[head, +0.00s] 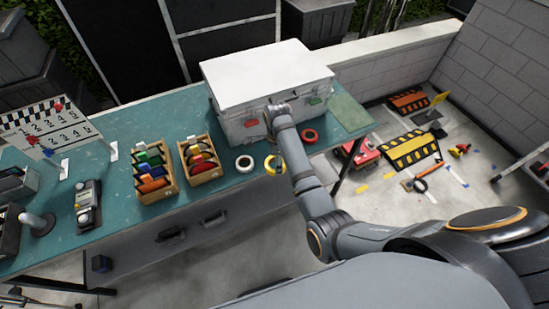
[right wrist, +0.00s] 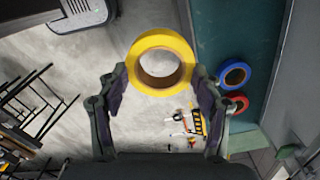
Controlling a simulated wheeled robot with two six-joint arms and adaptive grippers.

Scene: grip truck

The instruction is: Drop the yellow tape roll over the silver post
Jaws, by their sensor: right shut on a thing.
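The yellow tape roll (right wrist: 162,40) is between the fingertips of my right gripper (right wrist: 158,75), which is shut on it. The roll's open hole faces the camera in the right wrist view, with the floor behind it. In the head view the yellow roll (head: 268,165) shows just left of my right forearm, near the table's front edge; the forearm hides most of the gripper there. A silver post (head: 36,221) on a round base stands at the left of the table, far from the roll. My left gripper is not in view.
A white roll (head: 244,163) and a red roll (head: 309,136) lie on the teal table. A white case (head: 265,80) stands behind.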

